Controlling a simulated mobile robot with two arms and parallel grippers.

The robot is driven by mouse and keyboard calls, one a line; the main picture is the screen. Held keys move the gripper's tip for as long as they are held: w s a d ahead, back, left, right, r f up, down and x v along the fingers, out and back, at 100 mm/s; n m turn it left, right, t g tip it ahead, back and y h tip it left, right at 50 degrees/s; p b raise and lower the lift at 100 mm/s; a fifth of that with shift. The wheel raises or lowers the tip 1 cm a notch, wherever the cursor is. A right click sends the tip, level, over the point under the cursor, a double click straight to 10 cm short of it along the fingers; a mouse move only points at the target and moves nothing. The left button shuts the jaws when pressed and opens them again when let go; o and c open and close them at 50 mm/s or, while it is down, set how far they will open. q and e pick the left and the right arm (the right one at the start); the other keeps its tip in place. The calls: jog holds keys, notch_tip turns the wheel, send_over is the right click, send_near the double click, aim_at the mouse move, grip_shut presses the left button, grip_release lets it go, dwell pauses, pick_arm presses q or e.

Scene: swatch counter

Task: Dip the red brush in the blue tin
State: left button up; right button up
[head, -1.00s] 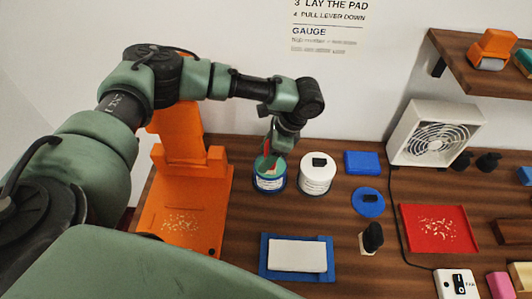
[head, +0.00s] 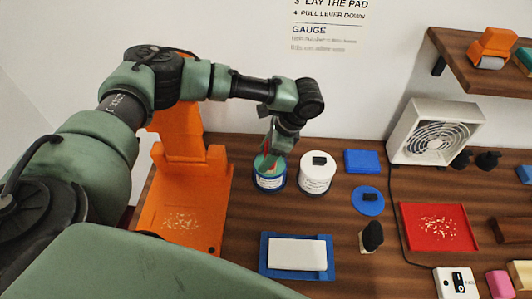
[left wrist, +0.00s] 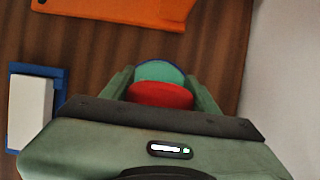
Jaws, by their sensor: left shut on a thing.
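The blue tin (head: 270,183), with a white label, stands open on the counter and has teal paint inside. My left gripper (head: 272,150) is above its mouth, pointing down, shut on the red brush (head: 268,161). The brush also shows between the fingers in the left wrist view (left wrist: 160,95), with the teal paint (left wrist: 158,71) and the tin's blue rim just past it. The brush's lower end is over or inside the tin's mouth; its tip is hidden, so I cannot tell how deep it is. My right gripper is not in view.
A white tin (head: 316,175) with a black mark on top stands close right of the blue tin. An orange stand (head: 190,205) is on the left. A blue tray (head: 267,262) with a white pad lies in front. A blue disc (head: 357,205) and a black-topped stamp (head: 371,237) are further right.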

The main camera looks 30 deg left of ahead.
aim_at(266, 146)
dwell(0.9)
pick_arm(q)
jog(key=shift+s+f+p, duration=0.1)
jog(key=shift+f+p, duration=0.05)
jog(key=shift+p, duration=0.25)
dwell(0.6)
notch_tip(266, 146, up, 7)
jog(key=p, duration=0.8)
dwell(0.6)
